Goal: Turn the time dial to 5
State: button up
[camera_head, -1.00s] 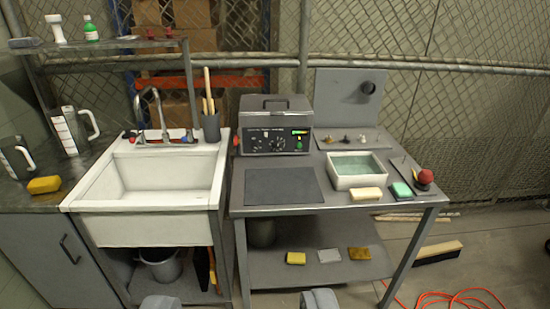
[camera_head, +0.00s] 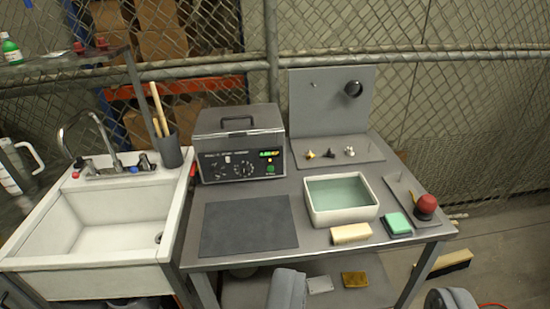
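A grey box-shaped machine (camera_head: 237,143) with a lid handle stands at the back of the metal table. Its dark front panel carries a larger round dial (camera_head: 245,168) near the middle and smaller knobs (camera_head: 220,173) to the left. A small lit display (camera_head: 269,154) and a green button (camera_head: 270,168) are at the panel's right. The labels are too small to read, so I cannot tell which knob is the time dial or its setting. My gripper (camera_head: 368,297) shows as two grey fingers wide apart at the bottom edge, empty and nearer than the machine.
A flat dark mat (camera_head: 248,224) lies before the machine. A white basin of liquid (camera_head: 341,216), a cream block (camera_head: 351,234), a green sponge (camera_head: 397,223) and a red-topped object (camera_head: 425,206) are to the right. A white sink (camera_head: 100,232) stands left. An upright grey panel (camera_head: 331,105) stands behind.

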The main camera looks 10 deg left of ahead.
aim_at(244, 170)
jog(key=u, duration=0.25)
jog(key=i, duration=1.45)
jog(key=u, duration=0.85)
